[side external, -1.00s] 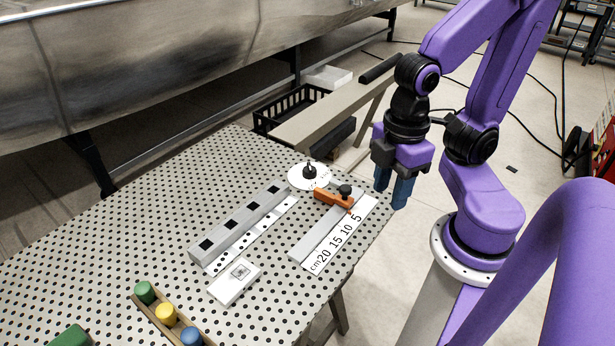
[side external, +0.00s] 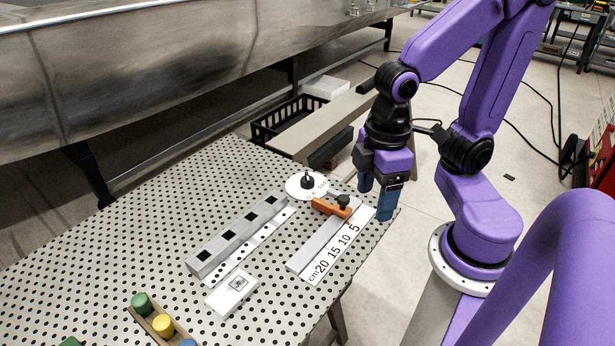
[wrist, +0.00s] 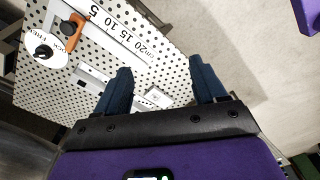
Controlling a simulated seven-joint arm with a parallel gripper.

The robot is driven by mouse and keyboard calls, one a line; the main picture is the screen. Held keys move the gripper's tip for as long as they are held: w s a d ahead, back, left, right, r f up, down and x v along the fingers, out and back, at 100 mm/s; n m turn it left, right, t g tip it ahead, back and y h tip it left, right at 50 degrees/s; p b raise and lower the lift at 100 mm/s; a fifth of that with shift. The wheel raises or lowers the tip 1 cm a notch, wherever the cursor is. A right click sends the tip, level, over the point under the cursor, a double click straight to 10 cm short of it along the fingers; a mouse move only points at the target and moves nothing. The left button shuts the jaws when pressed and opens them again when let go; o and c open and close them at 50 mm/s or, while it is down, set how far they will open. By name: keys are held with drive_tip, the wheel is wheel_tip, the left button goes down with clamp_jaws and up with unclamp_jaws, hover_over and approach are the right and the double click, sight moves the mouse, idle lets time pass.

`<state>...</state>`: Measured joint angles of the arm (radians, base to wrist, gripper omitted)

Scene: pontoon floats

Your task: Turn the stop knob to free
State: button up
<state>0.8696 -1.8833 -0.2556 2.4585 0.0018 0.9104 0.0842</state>
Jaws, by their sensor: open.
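A white round dial plate (side external: 293,185) with a black knob (side external: 308,180) sits near the table's far right corner. In the wrist view the dial plate (wrist: 59,57) is at the upper left, with lettering that looks like LOCK and FREE; the knob (wrist: 43,52) stands on it. Which word the knob points to I cannot tell. An orange stop (side external: 325,207) with its own small black knob (side external: 343,200) sits across the ruler (side external: 335,252). My gripper (side external: 375,197) is open and empty, apart from and right of the dial and orange stop; its blue fingers (wrist: 160,72) are spread in the wrist view.
A grey rail with black squares (side external: 236,235) and a white plate (side external: 232,293) lie on the perforated table (side external: 120,235). Coloured pegs stand in a wooden holder (side external: 150,319) at the front. A black crate (side external: 277,122) is beyond the far edge.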

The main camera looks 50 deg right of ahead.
drive_tip(key=w+m, duration=0.8)
drive_tip(key=w, duration=0.2)
drive_tip(key=m, duration=2.1)
hover_over(307, 176)
wheel_tip(307, 176, down, 6)
wheel_tip(307, 176, down, 17)
drive_tip(key=shift+d+f, duration=0.1)
drive_tip(key=c, duration=1)
